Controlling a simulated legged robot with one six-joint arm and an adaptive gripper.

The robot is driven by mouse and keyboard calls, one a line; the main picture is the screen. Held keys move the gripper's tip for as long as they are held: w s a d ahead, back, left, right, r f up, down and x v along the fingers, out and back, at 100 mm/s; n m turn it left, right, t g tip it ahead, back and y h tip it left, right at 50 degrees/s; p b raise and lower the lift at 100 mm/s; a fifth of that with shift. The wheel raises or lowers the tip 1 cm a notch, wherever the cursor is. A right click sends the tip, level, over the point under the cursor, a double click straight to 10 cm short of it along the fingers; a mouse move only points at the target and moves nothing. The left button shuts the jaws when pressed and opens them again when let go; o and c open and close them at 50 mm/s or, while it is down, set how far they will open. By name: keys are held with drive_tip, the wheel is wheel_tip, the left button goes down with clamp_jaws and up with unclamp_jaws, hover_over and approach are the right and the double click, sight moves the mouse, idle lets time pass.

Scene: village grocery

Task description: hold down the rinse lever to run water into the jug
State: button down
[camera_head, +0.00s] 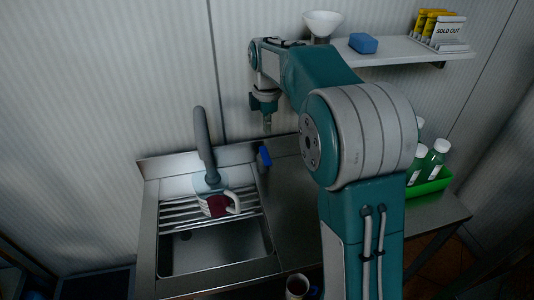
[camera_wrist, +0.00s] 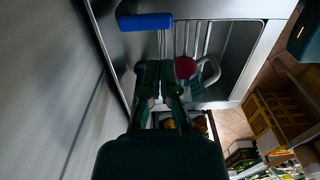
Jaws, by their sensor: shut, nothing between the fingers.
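The blue rinse lever (camera_head: 265,156) sits at the back of the sink, right of the grey spout (camera_head: 203,145). It also shows in the wrist view (camera_wrist: 145,21). The jug (camera_head: 218,204), with a dark red part and a pale handle, stands on the sink's rack bars under the spout; the wrist view shows its red part (camera_wrist: 185,68). My gripper (camera_head: 267,128) points down above the lever, with a visible gap between them in the head view. In the wrist view its fingers (camera_wrist: 152,70) are together and empty. No running water is visible.
The steel sink basin (camera_head: 215,247) is open in front of the rack. A shelf (camera_head: 385,52) holds a blue sponge (camera_head: 363,43), a white funnel (camera_head: 323,22) and a sold-out sign. A green crate (camera_head: 432,184) with bottles stands at right. A mug (camera_head: 297,286) is at the front.

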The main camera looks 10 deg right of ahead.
sight(267, 159)
wheel_tip(267, 159, down, 10)
drive_tip(key=shift+r, duration=0.1)
idle(0.5)
